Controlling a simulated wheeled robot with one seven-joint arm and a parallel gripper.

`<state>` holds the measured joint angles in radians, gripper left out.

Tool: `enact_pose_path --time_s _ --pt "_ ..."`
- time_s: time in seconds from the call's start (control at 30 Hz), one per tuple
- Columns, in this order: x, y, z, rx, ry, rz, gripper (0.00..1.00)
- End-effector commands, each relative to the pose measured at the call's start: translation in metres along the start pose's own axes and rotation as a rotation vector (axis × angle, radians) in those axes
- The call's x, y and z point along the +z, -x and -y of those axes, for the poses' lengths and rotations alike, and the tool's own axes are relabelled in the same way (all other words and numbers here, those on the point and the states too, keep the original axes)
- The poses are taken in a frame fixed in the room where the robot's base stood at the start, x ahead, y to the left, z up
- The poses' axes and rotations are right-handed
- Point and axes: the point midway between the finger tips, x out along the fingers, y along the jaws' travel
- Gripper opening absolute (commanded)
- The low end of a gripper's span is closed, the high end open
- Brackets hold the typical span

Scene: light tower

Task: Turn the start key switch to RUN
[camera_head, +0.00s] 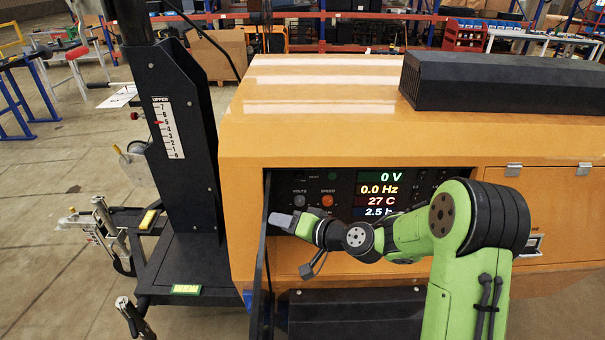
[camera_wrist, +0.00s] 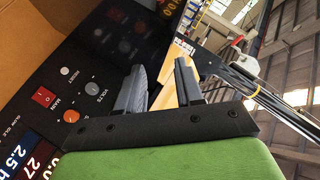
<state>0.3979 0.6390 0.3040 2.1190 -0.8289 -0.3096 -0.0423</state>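The control panel (camera_head: 345,186) is a dark recess in the orange generator housing. I cannot make out the start key switch in either view; my gripper and forearm cover the panel's lower part in the head view. My gripper (camera_head: 281,220) is in front of the panel's lower left, near its left edge. In the wrist view my gripper (camera_wrist: 160,72) has two dark fingers standing apart with nothing between them. That view also shows the red MAIN switch (camera_wrist: 44,96), the grey VOLTS knob (camera_wrist: 90,89) and an orange knob. Faint round shapes beyond are too dim to identify.
A dark upright panel edge (camera_head: 260,250) stands just left of the recess, close to my gripper. The black mast (camera_head: 180,125) is farther left. A lit display (camera_head: 383,193) reads 0 V, 0.0 Hz, 27 C and 2.5 h. A black box (camera_head: 470,82) lies on the orange housing.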

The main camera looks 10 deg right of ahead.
Motion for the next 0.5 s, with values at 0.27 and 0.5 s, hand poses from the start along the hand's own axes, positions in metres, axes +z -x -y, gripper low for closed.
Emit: enact_pose_path --time_s 0.27,0.5 --pt "-0.057 -0.01 -0.103 -0.161 -0.547 -0.465 0.36" --pt "-0.069 -0.004 -0.14 -0.171 -0.695 -0.609 0.36"
